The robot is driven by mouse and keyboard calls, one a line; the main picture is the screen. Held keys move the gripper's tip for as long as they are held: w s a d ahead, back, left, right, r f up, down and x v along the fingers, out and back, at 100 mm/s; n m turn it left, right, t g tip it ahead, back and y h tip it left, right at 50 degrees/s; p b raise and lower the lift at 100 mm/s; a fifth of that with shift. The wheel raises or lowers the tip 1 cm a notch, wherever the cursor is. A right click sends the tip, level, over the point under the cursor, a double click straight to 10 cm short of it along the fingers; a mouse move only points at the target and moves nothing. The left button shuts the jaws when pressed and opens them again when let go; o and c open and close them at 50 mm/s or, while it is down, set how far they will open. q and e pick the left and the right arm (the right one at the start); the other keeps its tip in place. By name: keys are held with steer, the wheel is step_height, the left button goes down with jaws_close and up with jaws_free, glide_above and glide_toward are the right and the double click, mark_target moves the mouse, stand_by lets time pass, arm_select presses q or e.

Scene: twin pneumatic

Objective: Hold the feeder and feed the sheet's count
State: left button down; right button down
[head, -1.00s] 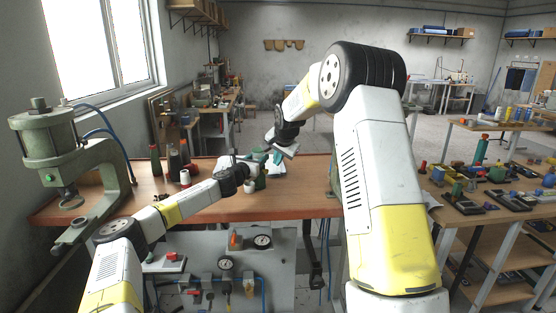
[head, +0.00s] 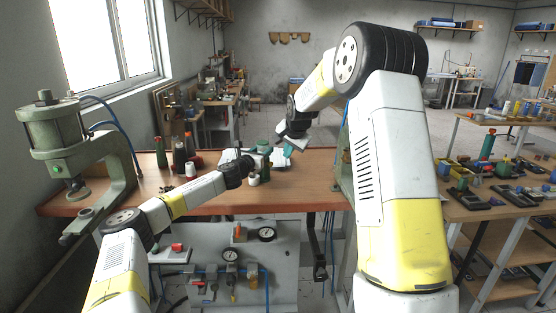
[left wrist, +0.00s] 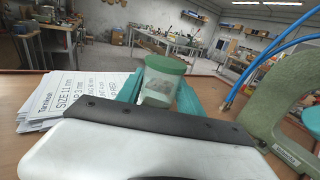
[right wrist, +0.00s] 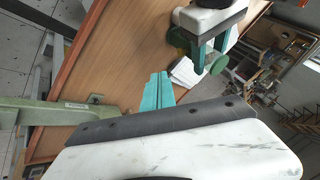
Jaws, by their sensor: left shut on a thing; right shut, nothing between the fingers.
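My left gripper (head: 262,160) is over the bench and shut on the feeder, a clear pot with a green lid (left wrist: 160,85). The teal fingers sit on both sides of the pot, and pale contents show faintly through its wall. The printed sheet (left wrist: 85,92) lies on the bench beside it; "SIZE 11 mm" is readable, but other lines are cut off or hidden. My right gripper (right wrist: 158,92) is shut and empty, its teal fingertips together above the bench. The left gripper also shows in the right wrist view (right wrist: 205,45), close to the sheet (right wrist: 184,72).
A green press (head: 85,150) with blue hoses stands at the bench's left. Bottles (head: 180,157) and a white pot (head: 190,170) stand nearby. A panel with gauges (head: 240,262) hangs below the front edge. The bench front (head: 305,195) is bare.

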mark_target(271, 164)
steer(key=shift+a, duration=0.1)
steer(key=w+a+f, duration=0.4)
steer(key=w+f, duration=0.4)
steer(key=shift+w, duration=0.35)
